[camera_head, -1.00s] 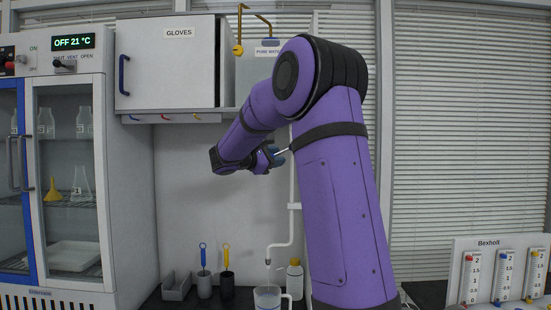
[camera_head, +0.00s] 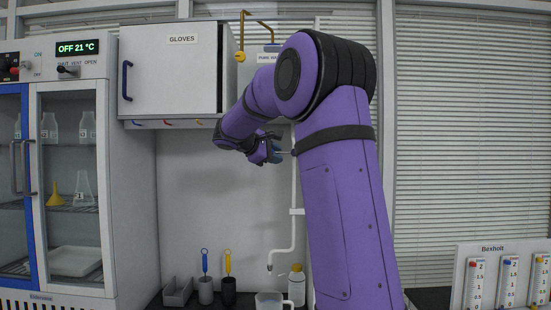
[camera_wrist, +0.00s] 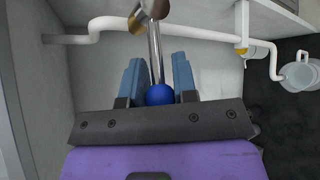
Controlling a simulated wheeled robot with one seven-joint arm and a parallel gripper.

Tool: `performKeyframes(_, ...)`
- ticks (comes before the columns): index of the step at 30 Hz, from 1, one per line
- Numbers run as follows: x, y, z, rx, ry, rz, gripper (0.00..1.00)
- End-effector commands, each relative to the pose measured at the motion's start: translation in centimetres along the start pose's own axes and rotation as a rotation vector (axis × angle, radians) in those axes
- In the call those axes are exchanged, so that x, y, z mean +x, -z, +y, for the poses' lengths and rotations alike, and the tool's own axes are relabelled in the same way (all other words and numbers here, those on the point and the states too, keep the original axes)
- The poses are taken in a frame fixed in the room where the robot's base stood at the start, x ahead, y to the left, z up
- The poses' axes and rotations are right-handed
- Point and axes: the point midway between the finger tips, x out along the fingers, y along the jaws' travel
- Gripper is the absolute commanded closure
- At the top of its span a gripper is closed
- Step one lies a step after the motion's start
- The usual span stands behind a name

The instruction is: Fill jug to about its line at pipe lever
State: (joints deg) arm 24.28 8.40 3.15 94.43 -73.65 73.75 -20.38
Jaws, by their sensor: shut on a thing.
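The pipe lever is a metal rod (camera_wrist: 155,55) with a blue ball knob (camera_wrist: 160,94). In the wrist view the knob lies between the blue fingers of my gripper (camera_wrist: 159,85), which is shut on the lever. In the head view my gripper (camera_head: 274,153) is at the upper white pipe (camera_head: 294,185), partly hidden by my arm. The clear jug (camera_head: 270,301) stands on the counter below the pipe's spout (camera_head: 270,267), cut off by the picture's bottom. The jug (camera_wrist: 298,74) also shows at the right of the wrist view. Its line and water level are unclear.
A white bottle (camera_head: 296,286) stands right beside the jug. Brush holders (camera_head: 228,291) and a grey bin (camera_head: 177,293) stand to the left. The gloves cabinet (camera_head: 168,75) hangs above left. A flow panel (camera_head: 500,275) stands at the far right.

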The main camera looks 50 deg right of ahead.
Motion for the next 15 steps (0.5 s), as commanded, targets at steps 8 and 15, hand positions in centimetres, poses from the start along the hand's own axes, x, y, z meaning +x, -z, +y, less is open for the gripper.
performKeyframes(8, -0.05, -0.04, 0.10, 0.002, -0.002, 0.001, 0.69)
performKeyframes(15, -0.04, -0.03, 0.07, 0.001, -0.002, 0.001, 0.48)
